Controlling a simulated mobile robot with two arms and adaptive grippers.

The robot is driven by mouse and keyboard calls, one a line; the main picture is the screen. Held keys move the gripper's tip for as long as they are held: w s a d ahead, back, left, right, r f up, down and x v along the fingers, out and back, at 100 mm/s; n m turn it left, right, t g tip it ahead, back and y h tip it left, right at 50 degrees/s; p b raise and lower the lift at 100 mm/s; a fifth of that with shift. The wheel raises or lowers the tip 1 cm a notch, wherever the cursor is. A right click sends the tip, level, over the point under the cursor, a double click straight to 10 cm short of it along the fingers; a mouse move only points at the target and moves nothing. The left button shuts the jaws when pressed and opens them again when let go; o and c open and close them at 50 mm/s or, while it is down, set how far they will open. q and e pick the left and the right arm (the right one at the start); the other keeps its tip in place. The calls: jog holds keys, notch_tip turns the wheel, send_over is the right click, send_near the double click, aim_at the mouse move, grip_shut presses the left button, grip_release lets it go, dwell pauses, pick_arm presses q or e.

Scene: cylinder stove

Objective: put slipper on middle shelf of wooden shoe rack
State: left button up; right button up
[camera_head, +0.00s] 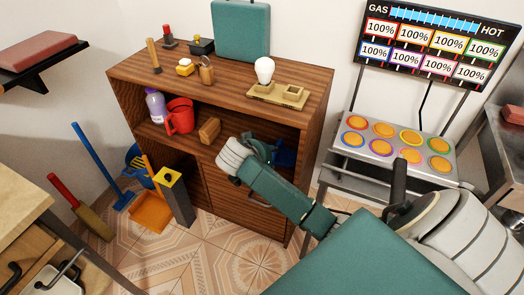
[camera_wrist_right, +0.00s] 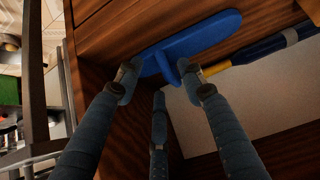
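I cannot make out a clear slipper or a separate shoe rack. A wooden cabinet (camera_head: 218,80) with open compartments stands against the wall. My right gripper (camera_head: 272,150) reaches into its right side, at the upper open compartment. In the right wrist view, the spread fingers of my right gripper (camera_wrist_right: 160,78) are around a short stub on a flat, long blue object (camera_wrist_right: 205,38). A firm hold does not show. The blue object also shows in the head view (camera_head: 285,153), partly hidden by my gripper. My left gripper is not in view.
A purple-capped bottle (camera_head: 156,106), a red mug (camera_head: 180,117) and a wooden block (camera_head: 210,130) stand left in the compartment. A blue and yellow tool (camera_wrist_right: 260,49) lies beside the blue object. A stove panel (camera_head: 400,140) stands right. A broom (camera_head: 95,160) and dustpan (camera_head: 150,212) are left.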

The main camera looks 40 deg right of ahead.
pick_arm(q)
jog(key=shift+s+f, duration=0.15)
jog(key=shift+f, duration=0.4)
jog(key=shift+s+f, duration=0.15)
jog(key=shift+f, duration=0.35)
pick_arm(e)
jog(key=s+a+f+n+y, duration=0.4)
jog(key=s+a+f+n, duration=0.3)
jog(key=s+a+f, duration=0.4)
jog(key=s+a+f+n+g+y, duration=0.1)
jog(key=s+a+f+n+y, duration=0.3)
jog(key=s+a+f+n, duration=0.3)
jog(key=s+a+f, duration=0.4)
jog(key=s+f, duration=0.4)
jog(key=s, duration=0.1)
jog(key=shift+a+n, duration=0.25)
jog(key=shift+n, duration=0.15)
jog(key=shift+s, duration=0.1)
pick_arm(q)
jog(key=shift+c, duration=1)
pick_arm(e)
jog(key=shift+c, duration=1)
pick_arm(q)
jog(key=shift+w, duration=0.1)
pick_arm(e)
jog(key=shift+d+r, duration=0.1)
